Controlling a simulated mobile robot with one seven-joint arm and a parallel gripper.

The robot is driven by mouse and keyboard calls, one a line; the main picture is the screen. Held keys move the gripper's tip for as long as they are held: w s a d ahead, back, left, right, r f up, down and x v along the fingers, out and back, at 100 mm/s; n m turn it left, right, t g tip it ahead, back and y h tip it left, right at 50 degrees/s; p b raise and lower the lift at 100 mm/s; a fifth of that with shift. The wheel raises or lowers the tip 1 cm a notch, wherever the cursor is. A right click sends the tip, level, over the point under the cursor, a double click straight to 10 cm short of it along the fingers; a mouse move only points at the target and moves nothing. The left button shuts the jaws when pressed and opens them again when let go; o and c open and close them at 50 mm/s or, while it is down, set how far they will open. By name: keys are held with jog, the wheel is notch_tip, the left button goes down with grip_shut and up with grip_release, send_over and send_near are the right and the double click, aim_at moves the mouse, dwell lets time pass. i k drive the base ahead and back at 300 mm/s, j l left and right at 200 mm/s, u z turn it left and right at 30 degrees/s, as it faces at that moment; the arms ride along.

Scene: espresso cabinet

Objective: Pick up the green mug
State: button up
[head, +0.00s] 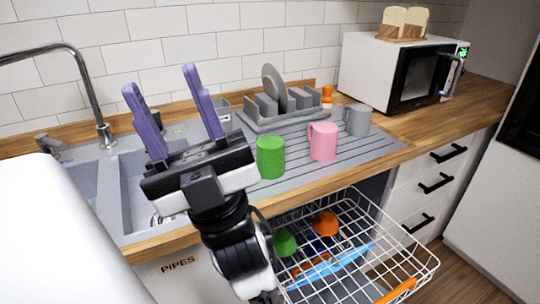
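The green mug (270,157) stands upright on the grey ridged drainboard (350,155), just right of my gripper. No handle shows on it in this view. My gripper (160,88) has two purple fingers spread wide apart, with nothing between them. It is raised over the sink, left of the mug and apart from it, with its fingers pointing up and away in the picture. Whether the gripper's body hides part of the mug's left edge is hard to tell.
A pink mug (323,142) and a grey mug (357,120) stand right of the green one. A dish rack (280,105) is behind. A pulled-out wire basket (400,245) holds dishes below the counter. The faucet (100,110) rises at left; a microwave (385,75) stands at right.

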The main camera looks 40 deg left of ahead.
aim_at(270, 148)
jog(key=i+j+u, duration=0.1)
jog(key=j+u, duration=0.3)
jog(key=i+j+u, duration=0.15)
jog(key=u, duration=0.25)
jog(key=i+j+u, duration=0.2)
jog(key=u, duration=0.2)
